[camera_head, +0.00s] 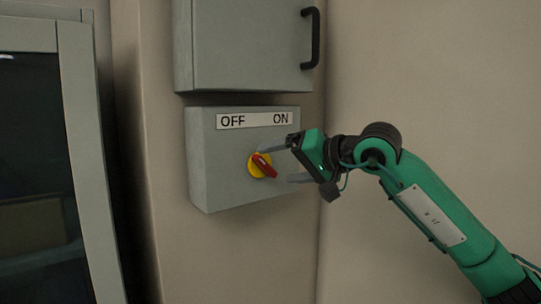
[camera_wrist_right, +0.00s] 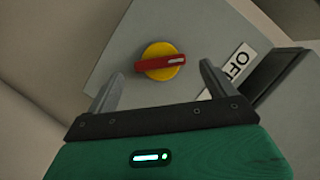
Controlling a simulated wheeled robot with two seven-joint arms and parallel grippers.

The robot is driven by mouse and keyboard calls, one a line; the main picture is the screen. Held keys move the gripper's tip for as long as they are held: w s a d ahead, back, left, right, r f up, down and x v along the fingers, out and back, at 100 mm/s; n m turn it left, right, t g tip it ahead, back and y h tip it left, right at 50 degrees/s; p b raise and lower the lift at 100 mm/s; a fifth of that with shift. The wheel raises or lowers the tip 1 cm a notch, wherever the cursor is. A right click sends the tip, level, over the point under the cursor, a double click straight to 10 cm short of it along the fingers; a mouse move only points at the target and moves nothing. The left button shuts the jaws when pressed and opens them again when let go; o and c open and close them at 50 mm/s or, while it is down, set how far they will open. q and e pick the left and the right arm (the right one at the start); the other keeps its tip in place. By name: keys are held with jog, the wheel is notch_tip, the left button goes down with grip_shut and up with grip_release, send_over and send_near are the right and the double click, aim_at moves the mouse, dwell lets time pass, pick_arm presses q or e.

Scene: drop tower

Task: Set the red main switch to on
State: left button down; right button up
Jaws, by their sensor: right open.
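The red switch handle (camera_head: 263,165) sits on a round yellow base (camera_head: 255,170) on the front of a grey box (camera_head: 230,190). A label (camera_head: 255,120) above it reads OFF at left and ON at right. The handle slants, its upper end toward the upper left, on the OFF side. In the wrist view the red handle (camera_wrist_right: 160,62) and yellow base (camera_wrist_right: 163,73) show ahead of the two fingers. My right gripper (camera_head: 279,163) is open, its fingers above and below the handle's right side. In the wrist view the gripper (camera_wrist_right: 159,82) appears empty. My left gripper is not in view.
A grey cabinet (camera_head: 245,45) with a black handle (camera_head: 313,38) hangs just above the switch box. A framed dark glass panel (camera_head: 35,150) stands at the left. The wall to the right is bare.

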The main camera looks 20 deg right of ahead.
aim_at(269, 170)
jog(key=shift+p+x, duration=0.45)
jog(key=shift+x, duration=0.75)
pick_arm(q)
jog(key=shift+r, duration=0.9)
pick_arm(e)
jog(key=shift+w+a+f, duration=0.2)
jog(key=shift+w+a, duration=0.2)
jog(key=shift+w, duration=0.05)
